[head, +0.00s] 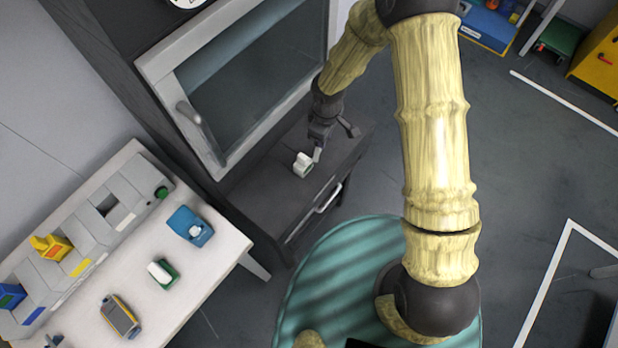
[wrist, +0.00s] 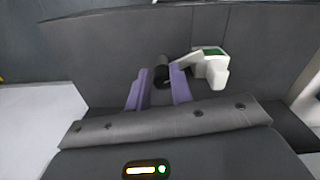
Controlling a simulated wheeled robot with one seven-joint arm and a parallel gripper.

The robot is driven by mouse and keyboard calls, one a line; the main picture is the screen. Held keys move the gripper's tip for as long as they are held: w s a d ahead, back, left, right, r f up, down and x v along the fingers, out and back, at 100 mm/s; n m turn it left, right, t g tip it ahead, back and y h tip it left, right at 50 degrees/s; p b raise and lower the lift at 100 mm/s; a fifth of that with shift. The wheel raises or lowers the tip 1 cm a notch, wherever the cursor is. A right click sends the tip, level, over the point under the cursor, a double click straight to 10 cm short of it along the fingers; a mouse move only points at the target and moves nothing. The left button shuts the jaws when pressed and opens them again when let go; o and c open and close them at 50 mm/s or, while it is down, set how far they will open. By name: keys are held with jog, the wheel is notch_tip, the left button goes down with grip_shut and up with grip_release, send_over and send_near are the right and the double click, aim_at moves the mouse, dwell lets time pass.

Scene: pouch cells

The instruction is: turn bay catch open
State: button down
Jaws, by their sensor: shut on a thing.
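The bay catch (head: 303,164) looks like a small white piece with green on it, on the dark top of the cabinet unit. In the wrist view the white-and-green catch (wrist: 212,68) lies right of my fingers, and a pale arm runs from it toward a short black knob (wrist: 162,72). My gripper (head: 318,150) reaches down beside the catch. In the wrist view the purple fingers of my gripper (wrist: 160,76) stand either side of the black knob and are shut on it. Whether the knob is joined to the white piece is hard to tell.
The glass-fronted door (head: 255,75) with its bar handle stands behind the dark ledge. A drawer handle (head: 328,196) is below it. The pale bench (head: 215,262) at left carries a blue item (head: 190,226), a green-and-white item (head: 163,273) and a yellow-grey device (head: 120,316).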

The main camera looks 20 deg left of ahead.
jog(key=shift+s+a+f, duration=0.1)
jog(key=shift+s+a, duration=0.4)
jog(key=shift+s, duration=0.15)
jog(key=c, duration=1.2)
grip_release()
jog(key=shift+a, duration=0.1)
jog(key=shift+o, duration=0.2)
jog(key=shift+w+d, duration=0.2)
jog(key=shift+w, duration=0.05)
jog(key=shift+r, duration=0.25)
notch_tip(320, 180, up, 18)
jog(key=s+d+b, duration=0.1)
jog(key=shift+s, duration=0.3)
